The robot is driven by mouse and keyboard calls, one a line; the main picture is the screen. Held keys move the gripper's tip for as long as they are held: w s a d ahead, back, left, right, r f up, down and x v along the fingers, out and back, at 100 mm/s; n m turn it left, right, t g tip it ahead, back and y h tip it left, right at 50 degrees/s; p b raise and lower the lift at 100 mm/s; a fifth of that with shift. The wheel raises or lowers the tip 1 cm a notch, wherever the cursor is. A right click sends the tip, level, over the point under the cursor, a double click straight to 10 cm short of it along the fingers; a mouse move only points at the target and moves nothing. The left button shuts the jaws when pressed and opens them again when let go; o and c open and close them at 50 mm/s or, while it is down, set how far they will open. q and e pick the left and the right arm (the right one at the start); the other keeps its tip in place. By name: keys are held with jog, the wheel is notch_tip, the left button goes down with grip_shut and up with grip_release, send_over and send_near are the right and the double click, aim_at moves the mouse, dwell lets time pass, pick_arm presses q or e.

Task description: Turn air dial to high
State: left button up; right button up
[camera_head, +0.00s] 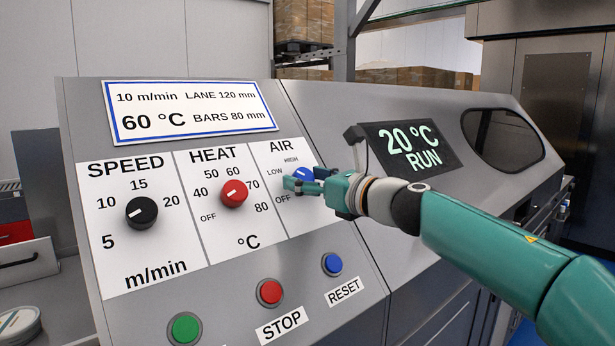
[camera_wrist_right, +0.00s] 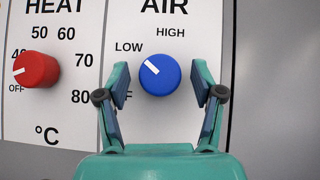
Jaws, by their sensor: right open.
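The blue air dial (camera_head: 304,174) is on the sloped grey panel, under the AIR label, with OFF, LOW and HIGH around it. In the right wrist view the dial (camera_wrist_right: 159,78) has its white mark pointing up and left, toward LOW. My right gripper (camera_head: 306,180) is open in front of the dial. In the right wrist view its two fingers (camera_wrist_right: 160,88) stand left and right of the dial, with a visible gap on each side. My left gripper is not in view.
The red heat dial (camera_head: 233,194) and black speed dial (camera_head: 141,212) are to the left. Below are the green button (camera_head: 185,328), red stop button (camera_head: 269,292) and blue reset button (camera_head: 332,263). A display (camera_head: 411,147) reads 20 °C RUN; a card (camera_head: 190,108) is above.

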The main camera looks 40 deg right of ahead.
jog(key=shift+w, duration=0.1)
jog(key=c, duration=1.1)
jog(key=shift+c, duration=0.2)
